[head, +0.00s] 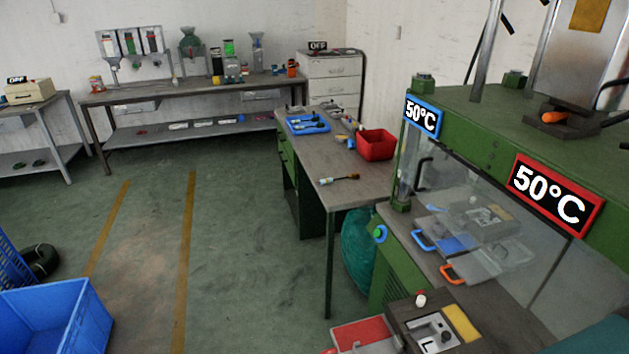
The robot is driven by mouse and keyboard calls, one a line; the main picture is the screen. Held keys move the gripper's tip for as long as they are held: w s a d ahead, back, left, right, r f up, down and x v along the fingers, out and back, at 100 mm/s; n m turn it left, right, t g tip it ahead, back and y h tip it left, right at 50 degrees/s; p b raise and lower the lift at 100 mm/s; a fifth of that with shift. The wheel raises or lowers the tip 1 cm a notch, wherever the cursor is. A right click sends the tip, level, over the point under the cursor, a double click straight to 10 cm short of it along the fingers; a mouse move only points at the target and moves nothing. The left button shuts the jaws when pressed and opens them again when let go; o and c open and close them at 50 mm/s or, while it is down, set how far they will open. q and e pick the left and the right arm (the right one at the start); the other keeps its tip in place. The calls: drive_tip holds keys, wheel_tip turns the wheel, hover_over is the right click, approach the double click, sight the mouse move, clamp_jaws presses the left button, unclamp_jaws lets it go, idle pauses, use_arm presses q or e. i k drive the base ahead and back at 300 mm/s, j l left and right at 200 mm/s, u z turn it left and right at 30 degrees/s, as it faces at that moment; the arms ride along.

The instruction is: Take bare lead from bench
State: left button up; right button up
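A short dark lead (340,179) with a lighter piece at its left end and a yellowish right end lies alone near the front edge of the grey bench (347,197). A blue tray (297,131) farther back on the same bench holds a few dark, thin items that look like leads; they are too small to tell bare from finished. Neither of my grippers shows in the head view.
A red bin (376,144) stands on the bench's right side. A green press (480,130) with two 50°C signs fills the right. A blue crate (55,318) is at lower left. A long table (185,92) stands behind. The middle floor is clear.

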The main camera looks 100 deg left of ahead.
sight(325, 181)
drive_tip(key=k+j+u, duration=0.2)
drive_tip(key=k, duration=0.2)
drive_tip(key=k+j+u, duration=0.25)
drive_tip(key=k, duration=0.2)
drive_tip(key=k+j+u, duration=0.2)
drive_tip(key=j, duration=0.2)
drive_tip(key=k+j+u, duration=0.1)
drive_tip(key=j+u, duration=0.15)
drive_tip(key=j, duration=0.15)
drive_tip(key=j+u, duration=0.65)
drive_tip(key=u, duration=0.25)
drive_tip(key=i+l+u, duration=0.1)
drive_tip(key=u, duration=0.2)
drive_tip(key=i+l+u, duration=0.1)
drive_tip(key=u, duration=0.2)
drive_tip(key=i+j+z, duration=0.15)
drive_tip(key=i+z, duration=0.15)
drive_tip(key=i+j+z, duration=0.3)
drive_tip(key=l, duration=0.05)
